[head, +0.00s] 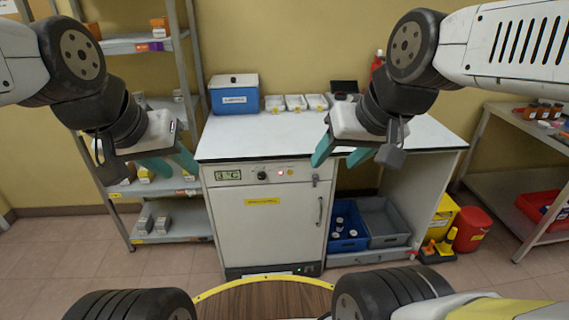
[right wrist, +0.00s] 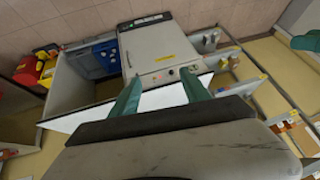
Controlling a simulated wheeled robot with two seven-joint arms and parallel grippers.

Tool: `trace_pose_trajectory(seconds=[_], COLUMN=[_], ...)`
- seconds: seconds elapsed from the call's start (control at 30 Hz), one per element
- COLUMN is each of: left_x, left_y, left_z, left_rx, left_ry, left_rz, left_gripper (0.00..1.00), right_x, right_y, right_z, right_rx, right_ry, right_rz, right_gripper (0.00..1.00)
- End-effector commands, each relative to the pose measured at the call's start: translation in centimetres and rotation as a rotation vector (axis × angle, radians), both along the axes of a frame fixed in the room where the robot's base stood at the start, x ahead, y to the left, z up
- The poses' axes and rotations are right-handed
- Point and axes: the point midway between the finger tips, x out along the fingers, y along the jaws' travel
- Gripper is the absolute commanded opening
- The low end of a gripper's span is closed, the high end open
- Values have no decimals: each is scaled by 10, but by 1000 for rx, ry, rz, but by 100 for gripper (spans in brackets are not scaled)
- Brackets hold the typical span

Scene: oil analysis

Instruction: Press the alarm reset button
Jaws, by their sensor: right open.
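A white cabinet (head: 262,220) stands under the worktop in the head view. Its top panel carries a display reading about 3 °C, a black knob (head: 262,175), a lit red light (head: 280,173) and a small orange-yellow button (head: 290,171). Labels there are too small to read, so I cannot tell which is the alarm reset. My left gripper (head: 170,165) is open and empty, left of the panel. My right gripper (head: 341,155) is open and empty, right of the panel and apart from it.
The white worktop (head: 330,134) holds a blue box (head: 234,94) and several white trays (head: 296,103). Blue (head: 347,226) and grey bins (head: 383,220) sit right of the cabinet. Shelving (head: 178,188) stands at left, a side table (head: 520,130) at right. Space before the panel is clear.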

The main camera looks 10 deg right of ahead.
Motion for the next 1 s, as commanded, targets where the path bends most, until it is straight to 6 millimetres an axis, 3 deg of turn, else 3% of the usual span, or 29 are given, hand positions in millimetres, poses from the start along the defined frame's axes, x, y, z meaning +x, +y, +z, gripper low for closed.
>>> trace_pose_trajectory(seconds=[0.33, 0.6, 1.0], left_x=[0, 0, 0], left_y=[0, 0, 0], left_z=[0, 0, 0], left_rx=[0, 0, 0], left_ry=[0, 0, 0], left_rz=[0, 0, 0], left_gripper=[36, 36, 36], right_x=[0, 0, 0], right_y=[0, 0, 0], right_z=[0, 0, 0], right_rx=[0, 0, 0], right_ry=[0, 0, 0], right_rz=[0, 0, 0], right_gripper=[55, 2, 0])
